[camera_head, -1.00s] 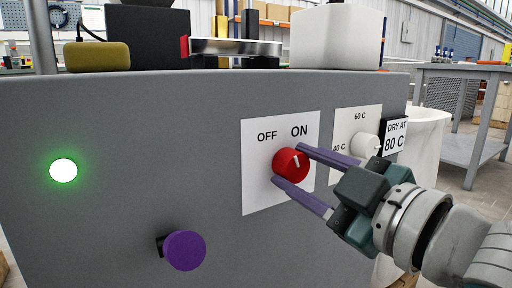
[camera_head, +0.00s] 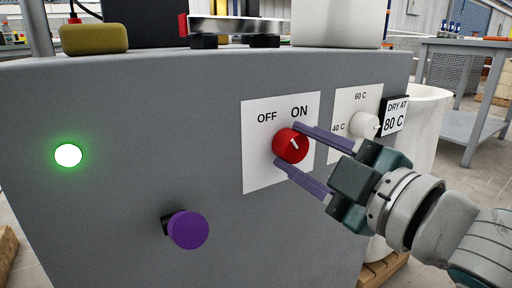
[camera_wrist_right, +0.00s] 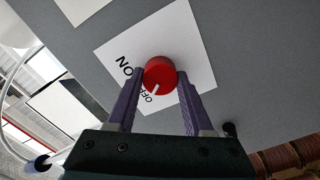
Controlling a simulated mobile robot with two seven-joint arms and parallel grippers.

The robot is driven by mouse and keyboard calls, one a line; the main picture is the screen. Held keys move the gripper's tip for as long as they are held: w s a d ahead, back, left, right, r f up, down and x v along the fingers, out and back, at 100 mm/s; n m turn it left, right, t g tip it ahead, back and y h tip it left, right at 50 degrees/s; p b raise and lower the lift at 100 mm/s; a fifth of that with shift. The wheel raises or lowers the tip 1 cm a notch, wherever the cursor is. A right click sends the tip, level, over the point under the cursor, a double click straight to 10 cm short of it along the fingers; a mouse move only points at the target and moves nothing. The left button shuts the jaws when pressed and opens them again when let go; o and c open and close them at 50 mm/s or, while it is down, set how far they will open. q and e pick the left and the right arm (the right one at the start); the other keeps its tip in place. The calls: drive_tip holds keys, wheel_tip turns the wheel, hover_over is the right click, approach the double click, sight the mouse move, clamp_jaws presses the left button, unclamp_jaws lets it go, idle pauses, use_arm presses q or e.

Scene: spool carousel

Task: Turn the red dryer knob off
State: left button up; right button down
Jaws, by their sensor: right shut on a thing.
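The red dryer knob (camera_head: 291,146) sits on a white plate (camera_head: 258,179) marked OFF and ON, on the front of a grey machine. My right gripper (camera_head: 288,145) is shut on the knob, one purple finger on each side. The knob's white mark tilts up and left in the head view, toward the OFF side. In the right wrist view, the knob (camera_wrist_right: 159,72) sits between the fingertips and its mark points toward the OFF lettering. My left gripper is out of view.
A round green lamp (camera_head: 68,155) is lit on the panel. A purple knob (camera_head: 188,230) sticks out below. A white temperature knob (camera_head: 366,125) and a DRY AT 80 C sign (camera_head: 396,116) are close to my right gripper.

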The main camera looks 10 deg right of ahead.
drive_tip(key=shift+c, duration=1.4)
unclamp_jaws()
drive_tip(key=shift+s+d, duration=0.2)
drive_tip(key=shift+s, duration=0.25)
drive_tip(key=p+v, duration=0.3)
drive_tip(key=v, duration=0.6)
